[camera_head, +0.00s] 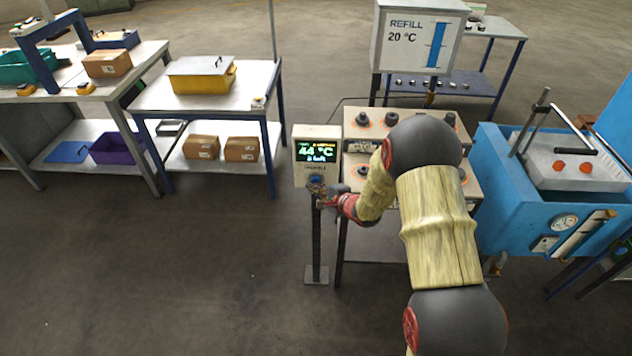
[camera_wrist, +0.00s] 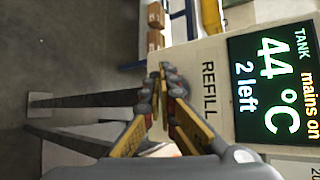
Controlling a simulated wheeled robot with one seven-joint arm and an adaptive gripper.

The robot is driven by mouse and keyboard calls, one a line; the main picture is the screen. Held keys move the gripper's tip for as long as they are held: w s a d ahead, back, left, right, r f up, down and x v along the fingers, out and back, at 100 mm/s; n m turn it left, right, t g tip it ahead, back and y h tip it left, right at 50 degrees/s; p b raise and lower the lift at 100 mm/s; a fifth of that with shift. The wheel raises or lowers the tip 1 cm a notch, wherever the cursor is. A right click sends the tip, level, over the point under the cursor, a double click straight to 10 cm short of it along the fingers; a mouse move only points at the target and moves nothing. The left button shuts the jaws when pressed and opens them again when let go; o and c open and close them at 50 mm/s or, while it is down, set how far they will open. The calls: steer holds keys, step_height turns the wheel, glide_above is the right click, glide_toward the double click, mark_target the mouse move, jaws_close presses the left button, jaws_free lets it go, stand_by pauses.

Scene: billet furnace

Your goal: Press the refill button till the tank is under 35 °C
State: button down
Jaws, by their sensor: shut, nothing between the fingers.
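The control box (camera_head: 316,166) stands on a thin post. Its screen (camera_head: 317,150) reads 44 °C. In the wrist view the screen (camera_wrist: 275,85) is sideways and reads "TANK", "mains on", "44 °C" and "2 left", with the label REFILL (camera_wrist: 209,90) beside it. A bluish spot below the screen in the head view looks like the refill button (camera_head: 316,179). My gripper (camera_head: 319,188) is shut and empty, its tips close at the button. In the wrist view my gripper (camera_wrist: 164,90) hides the button, so I cannot tell whether it touches. The blue tank (camera_head: 497,205) stands at right.
A refill vessel (camera_head: 415,38) marked 20 °C stands behind. A rack with dark round parts (camera_head: 360,169) stands right of the box, close behind my arm. A table with a yellow bin (camera_head: 204,80) is at left. The floor in front is clear.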

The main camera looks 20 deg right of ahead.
steer(key=shift+w+d+p, duration=0.2)
steer(key=shift+w+p, duration=0.1)
steer(key=shift+w, duration=0.3)
stand_by(1.0)
steer(key=shift+s, duration=0.1)
steer(key=shift+s+a+p, duration=0.3)
steer(key=shift+s+p, duration=0.1)
steer(key=shift+s, duration=0.4)
steer(key=shift+s, duration=0.1)
steer(key=shift+s+a+p, duration=0.25)
steer(key=shift+s, duration=0.5)
steer(key=shift+s+a+p, duration=0.2)
steer(key=shift+s+a, duration=0.1)
steer(key=shift+s, duration=0.5)
steer(key=shift+s+a+p, duration=0.25)
steer(key=shift+s, duration=0.5)
